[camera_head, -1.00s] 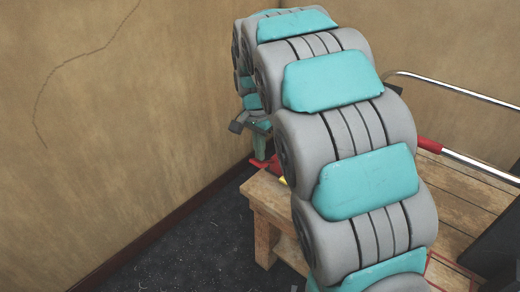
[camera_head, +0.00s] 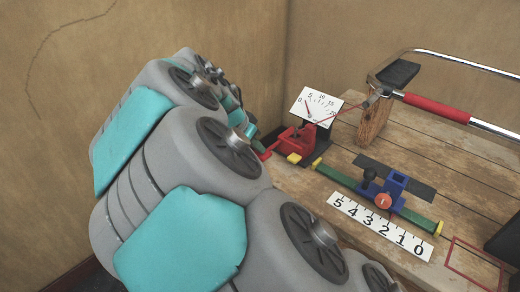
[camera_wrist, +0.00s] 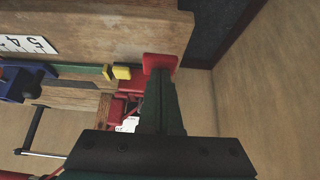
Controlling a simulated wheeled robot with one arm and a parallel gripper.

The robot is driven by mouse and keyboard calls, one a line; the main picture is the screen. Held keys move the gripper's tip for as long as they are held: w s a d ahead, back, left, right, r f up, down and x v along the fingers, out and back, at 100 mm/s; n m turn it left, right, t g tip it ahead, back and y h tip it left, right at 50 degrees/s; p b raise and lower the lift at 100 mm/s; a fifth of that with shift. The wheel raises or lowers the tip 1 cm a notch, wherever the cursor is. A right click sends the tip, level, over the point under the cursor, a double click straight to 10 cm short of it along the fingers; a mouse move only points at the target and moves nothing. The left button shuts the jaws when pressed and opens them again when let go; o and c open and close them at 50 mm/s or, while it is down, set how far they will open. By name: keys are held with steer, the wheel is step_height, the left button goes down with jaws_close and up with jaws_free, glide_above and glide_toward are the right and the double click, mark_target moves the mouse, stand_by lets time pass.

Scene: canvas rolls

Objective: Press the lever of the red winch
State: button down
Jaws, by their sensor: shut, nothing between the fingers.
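The red winch (camera_head: 300,137) stands at the far left end of the wooden bench, in front of a white dial card (camera_head: 318,105). A red lever (camera_head: 267,154) sticks out from its left side, and a yellow block (camera_head: 294,158) sits at its front. In the wrist view, my gripper (camera_wrist: 160,76) is shut and empty. Its dark fingertips are right at the red lever pad (camera_wrist: 160,63); I cannot tell whether they touch. The winch body (camera_wrist: 128,86) is partly hidden beside the fingers. My arm hides most of the gripper in the head view.
A green bar (camera_head: 407,214) with a blue slider (camera_head: 392,183) and number strip (camera_head: 380,224) lies on the bench (camera_head: 460,190). A wooden post (camera_head: 374,124) and a red-gripped metal rail (camera_head: 436,107) stand behind. Walls are close at left and back.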

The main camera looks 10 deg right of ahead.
steer(key=shift+s+a+f+t+h+b, duration=0.1)
steer(key=shift+f+t+h+b, duration=0.3)
steer(key=shift+f+b, duration=0.3)
steer(key=shift+s+a, duration=0.1)
steer(key=v, duration=0.8)
steer(key=shift+r, duration=0.15)
stand_by(1.8)
